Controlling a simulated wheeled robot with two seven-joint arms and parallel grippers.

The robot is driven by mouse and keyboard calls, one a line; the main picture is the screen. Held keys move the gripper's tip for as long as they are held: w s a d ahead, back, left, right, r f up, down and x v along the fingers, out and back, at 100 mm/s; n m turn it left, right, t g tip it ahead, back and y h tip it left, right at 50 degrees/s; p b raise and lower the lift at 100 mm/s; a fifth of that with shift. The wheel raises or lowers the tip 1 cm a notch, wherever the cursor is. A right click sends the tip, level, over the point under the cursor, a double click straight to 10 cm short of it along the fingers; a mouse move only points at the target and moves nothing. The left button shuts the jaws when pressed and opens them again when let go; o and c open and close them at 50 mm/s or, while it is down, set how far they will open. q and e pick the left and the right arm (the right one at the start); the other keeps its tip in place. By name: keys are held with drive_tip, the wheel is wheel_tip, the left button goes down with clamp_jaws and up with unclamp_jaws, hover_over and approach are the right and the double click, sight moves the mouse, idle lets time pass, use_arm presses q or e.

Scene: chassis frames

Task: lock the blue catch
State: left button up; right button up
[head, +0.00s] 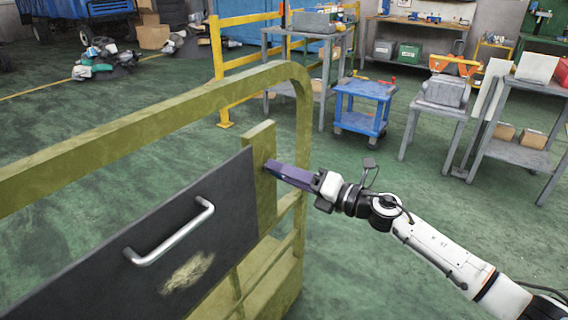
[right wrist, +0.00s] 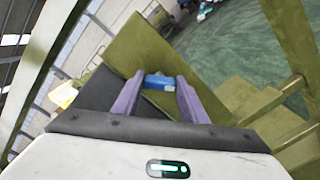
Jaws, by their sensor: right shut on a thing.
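The blue catch (right wrist: 160,82) shows in the right wrist view, on the olive-yellow plate of the frame, between my purple fingers. My right gripper (head: 272,167) reaches in from the right and meets the upright post (head: 262,185) beside the dark panel (head: 190,235). In the head view the catch is hidden at the fingers. My left gripper is in neither view.
The dark panel carries a silver handle (head: 170,235). A yellow-olive rail (head: 150,125) runs above the panel and curves down beside my right gripper. A blue cart (head: 363,105) and grey tables (head: 515,145) stand behind. Open green floor lies around the frame.

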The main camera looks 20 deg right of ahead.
use_arm(q)
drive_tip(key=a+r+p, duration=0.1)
drive_tip(key=p, duration=0.1)
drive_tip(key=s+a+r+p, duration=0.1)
drive_tip(key=p, duration=0.1)
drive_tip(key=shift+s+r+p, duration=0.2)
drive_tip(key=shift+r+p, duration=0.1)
drive_tip(key=shift+p, duration=0.1)
use_arm(e)
drive_tip(key=m, duration=0.7)
drive_tip(key=shift+f, duration=0.1)
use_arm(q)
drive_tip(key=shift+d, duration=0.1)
use_arm(e)
drive_tip(key=shift+m, duration=0.3)
drive_tip(key=o, duration=1)
drive_tip(key=shift+o, duration=0.2)
drive_tip(key=shift+d, duration=0.1)
